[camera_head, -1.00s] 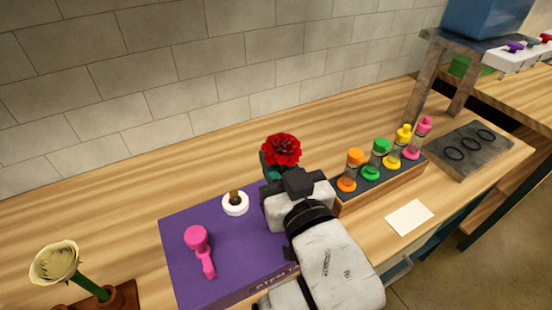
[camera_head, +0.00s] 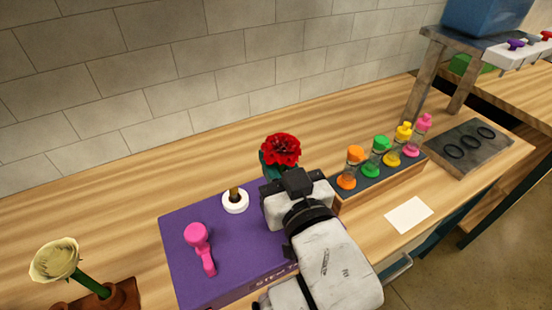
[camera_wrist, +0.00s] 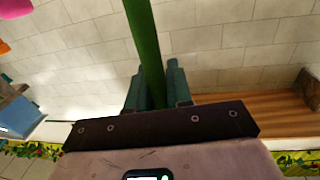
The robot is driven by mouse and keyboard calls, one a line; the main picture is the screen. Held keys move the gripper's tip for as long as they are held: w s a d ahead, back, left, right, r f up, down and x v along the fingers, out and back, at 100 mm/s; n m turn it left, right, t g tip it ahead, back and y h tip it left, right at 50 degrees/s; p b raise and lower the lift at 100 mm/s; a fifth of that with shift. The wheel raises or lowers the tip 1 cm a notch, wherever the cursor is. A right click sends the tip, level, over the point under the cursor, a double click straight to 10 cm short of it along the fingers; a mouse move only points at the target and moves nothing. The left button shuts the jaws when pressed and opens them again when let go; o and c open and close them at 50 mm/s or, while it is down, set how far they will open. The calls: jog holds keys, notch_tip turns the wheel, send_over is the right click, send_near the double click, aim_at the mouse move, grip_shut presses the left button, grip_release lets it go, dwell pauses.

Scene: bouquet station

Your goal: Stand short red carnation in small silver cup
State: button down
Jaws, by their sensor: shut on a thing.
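The red carnation (camera_head: 281,149) is up in front of the wall, bloom on top, above the far edge of the purple block. My gripper (camera_head: 275,172) is shut on its green stem, which runs between the two teal fingers in the wrist view (camera_wrist: 145,45). The bloom is out of the wrist view. My wrist and arm hide the lower stem in the head view. I cannot make out a small silver cup in either view; my arm may cover it.
A purple block (camera_head: 185,255) carries a pink tool (camera_head: 200,240) and a white ring (camera_head: 235,202) with a brown peg. A pale flower (camera_head: 55,258) stands at lower left. A rack (camera_head: 385,183) with several coloured bottles and a white card (camera_head: 409,215) are at right. The back strip is clear.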

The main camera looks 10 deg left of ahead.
jog(key=shift+f+b, duration=0.75)
jog(key=shift+f, duration=0.6)
dwell(1.4)
jog(key=c, duration=0.9)
grip_release()
jog(key=shift+c, duration=0.2)
jog(key=shift+o, duration=0.5)
jog(key=o, duration=0.5)
jog(key=shift+c, duration=0.2)
jog(key=v, duration=0.9)
jog(key=shift+p, duration=0.35)
